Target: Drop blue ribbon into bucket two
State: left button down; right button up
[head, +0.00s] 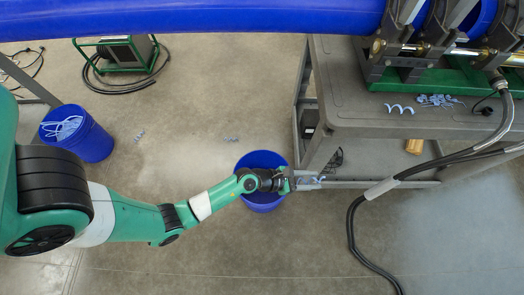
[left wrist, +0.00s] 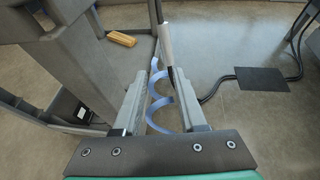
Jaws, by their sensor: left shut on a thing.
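My left gripper (head: 306,182) reaches across the middle blue bucket (head: 262,159), its fingers beyond the bucket's right rim. It is shut on a curled light blue ribbon (head: 320,179). In the left wrist view the ribbon (left wrist: 158,100) hangs in a spiral between the two fingers (left wrist: 162,105). My wrist hides part of the middle bucket. A second blue bucket (head: 88,143) stands at the far left with light blue ribbons (head: 62,127) in it. No number shows on either bucket. My right gripper is out of view.
A grey cart (head: 350,105) at the right bears the pipe machine and more ribbon curls (head: 399,108). A blue pipe (head: 190,20) spans the top. Small ribbon scraps (head: 231,139) lie on the floor. Black hoses (head: 352,235) hang at the right.

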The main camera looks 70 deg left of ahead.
pick_arm(q)
jog(key=s+a+f+n+g+y+b, duration=0.1)
jog(key=s+a+f+n+y+b, duration=0.2)
jog(key=a+f, duration=0.4)
jog(key=s+a+f+n+g+y+b, duration=0.1)
jog(key=s+a+f+n+y+b, duration=0.2)
jog(key=a+f+b, duration=0.4)
jog(key=s+a+f+n+y+b, duration=0.4)
jog(key=a+f+y, duration=0.2)
jog(key=f, duration=1)
jog(key=shift+a+f+n+g+b, duration=0.3)
jog(key=shift+a+n+g+b, duration=0.1)
jog(key=shift+a, duration=0.15)
jog(key=shift+c, duration=1.9)
grip_release()
